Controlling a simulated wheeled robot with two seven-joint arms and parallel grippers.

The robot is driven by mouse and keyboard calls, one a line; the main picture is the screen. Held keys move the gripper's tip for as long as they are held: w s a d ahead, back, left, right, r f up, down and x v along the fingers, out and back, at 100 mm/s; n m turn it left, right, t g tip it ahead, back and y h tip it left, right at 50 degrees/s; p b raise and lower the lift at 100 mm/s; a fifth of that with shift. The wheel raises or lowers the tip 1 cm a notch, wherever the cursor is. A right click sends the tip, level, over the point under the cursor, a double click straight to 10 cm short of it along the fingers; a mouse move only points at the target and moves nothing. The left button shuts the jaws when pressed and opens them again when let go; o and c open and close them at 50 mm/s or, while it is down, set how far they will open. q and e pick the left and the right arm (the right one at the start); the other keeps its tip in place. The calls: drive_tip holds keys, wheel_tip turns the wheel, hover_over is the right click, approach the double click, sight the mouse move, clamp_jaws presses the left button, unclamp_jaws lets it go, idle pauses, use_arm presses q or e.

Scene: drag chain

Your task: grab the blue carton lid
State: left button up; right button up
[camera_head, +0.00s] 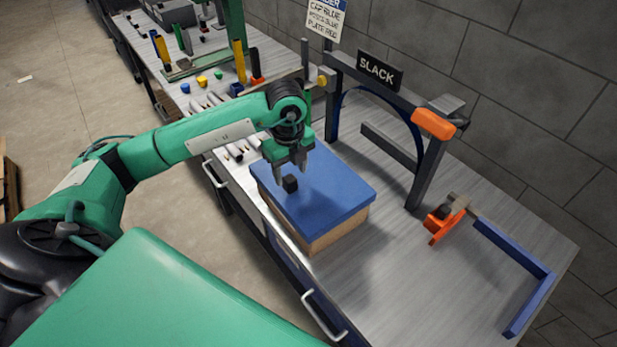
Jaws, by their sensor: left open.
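The blue carton lid (335,195) lies flat on top of a light brown carton (327,237) on the grey workbench. A small black knob (290,184) stands up from the lid left of its middle. My left gripper (290,172) comes in from the left and points down over the lid. Its fingers are apart, right above or around the knob; I cannot tell whether they touch it. My right gripper is not in view.
A dark frame with a SLACK sign (380,71) and a blue arc stands behind the carton. An orange clamp (440,222) and a blue angled rail (514,256) lie to the right. Tools and small parts crowd the far left bench. Bare bench (400,285) lies right of the carton.

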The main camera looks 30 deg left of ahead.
sight(290, 178)
use_arm(q)
wheel_tip(290, 178, down, 2)
drive_tip(key=shift+s+a+f+p, duration=0.15)
drive_tip(key=shift+p, duration=0.2)
drive_tip(key=shift+f, duration=0.5)
drive_tip(key=c, duration=1)
drive_tip(key=shift+c, duration=0.5)
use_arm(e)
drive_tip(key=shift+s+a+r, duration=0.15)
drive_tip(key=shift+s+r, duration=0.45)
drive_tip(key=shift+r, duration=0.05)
use_arm(q)
drive_tip(key=shift+r, duration=0.1)
